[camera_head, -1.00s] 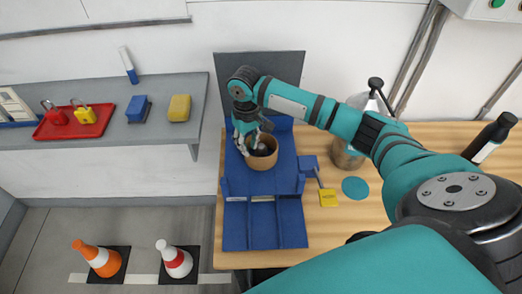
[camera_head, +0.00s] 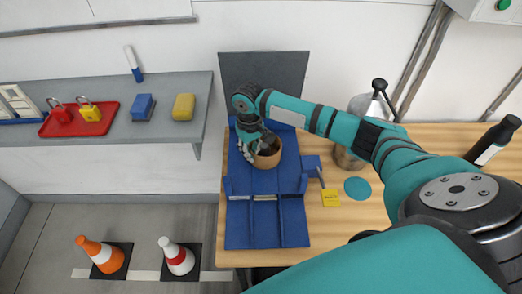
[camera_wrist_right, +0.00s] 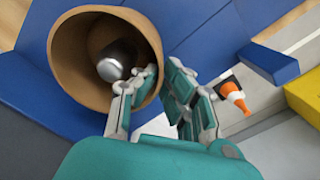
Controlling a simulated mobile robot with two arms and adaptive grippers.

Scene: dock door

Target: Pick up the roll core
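The roll core is a brown cardboard tube (camera_head: 268,160) with an open top. It sits on the blue tray (camera_head: 237,215) on the wooden bench. It fills the upper left of the right wrist view (camera_wrist_right: 70,40). My right gripper (camera_head: 250,152) is at the core's left side. In the right wrist view its fingers (camera_wrist_right: 160,75) straddle the near wall, one at the inside and the others outside. The gap is small, and I cannot tell whether they press the wall. A dark, shiny rounded thing (camera_wrist_right: 116,60) shows inside the core. My left gripper is out of view.
A metal flask (camera_head: 345,155), a teal disc (camera_head: 357,188) and a yellow tag (camera_head: 331,198) stand or lie right of the tray. A black bottle (camera_head: 492,140) stands at the far right. A grey shelf (camera_head: 160,135) is at left, with two cones (camera_head: 107,258) on the floor below.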

